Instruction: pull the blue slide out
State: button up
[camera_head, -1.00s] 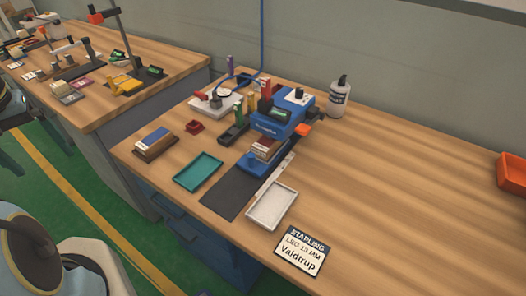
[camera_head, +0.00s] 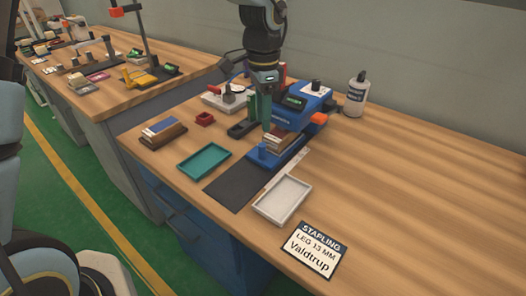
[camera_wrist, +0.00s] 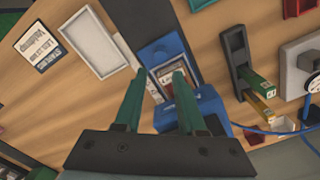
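The blue slide (camera_head: 258,162) sticks out at the front of the blue stapling machine (camera_head: 308,107) and carries a small brown-and-white stack (camera_head: 276,145). In the wrist view the slide's blue front end (camera_wrist: 160,48) has a round knob, and the stack (camera_wrist: 166,79) lies behind it. My gripper (camera_head: 270,128) points down over the slide and stack. In the wrist view its two green fingers (camera_wrist: 159,77) are apart, with nothing held between them. The fingers and palm hide part of the machine (camera_wrist: 205,108). Whether a finger touches the stack cannot be told.
A dark mat (camera_head: 232,188), a white tray (camera_head: 283,198) and a teal tray (camera_head: 204,160) lie in front. A rack (camera_wrist: 234,58) with green and yellow pieces stands close beside the machine. A white bottle (camera_head: 356,95) stands behind.

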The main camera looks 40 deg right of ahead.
aim_at(263, 145)
notch_tip(263, 145, down, 10)
jog(key=shift+a+r+p, duration=0.1)
jog(key=shift+p, duration=0.6)
jog(key=shift+c, duration=0.3)
grip_shut()
dwell(0.7)
